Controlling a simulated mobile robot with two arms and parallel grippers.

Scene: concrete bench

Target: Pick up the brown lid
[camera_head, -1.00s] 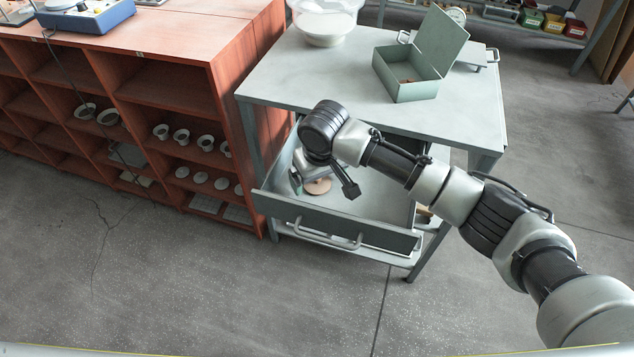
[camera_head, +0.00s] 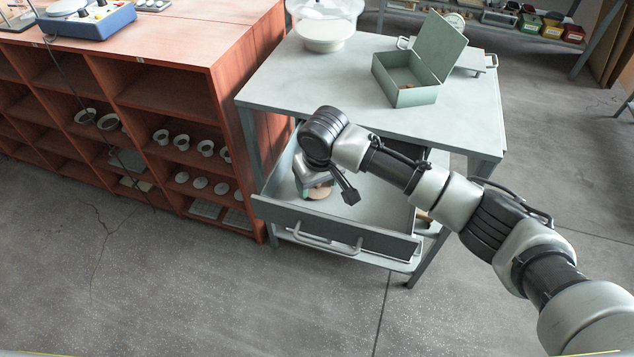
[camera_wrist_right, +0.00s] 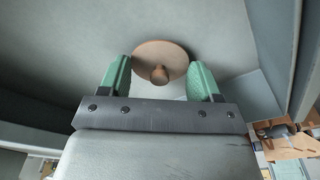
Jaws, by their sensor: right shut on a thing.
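The brown lid (camera_wrist_right: 163,58) is a round disc with a small knob. It is in the open drawer (camera_head: 375,213) of the grey bench. In the head view only part of the lid (camera_head: 321,192) shows below my right wrist. My right gripper (camera_head: 311,187) reaches down into the drawer. Whether the lid touches the drawer floor I cannot tell. My left gripper is not in view.
A red-brown shelf unit (camera_head: 150,90) with several small cups stands close at the left. Drawer walls surround my right gripper. The floor in front is clear.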

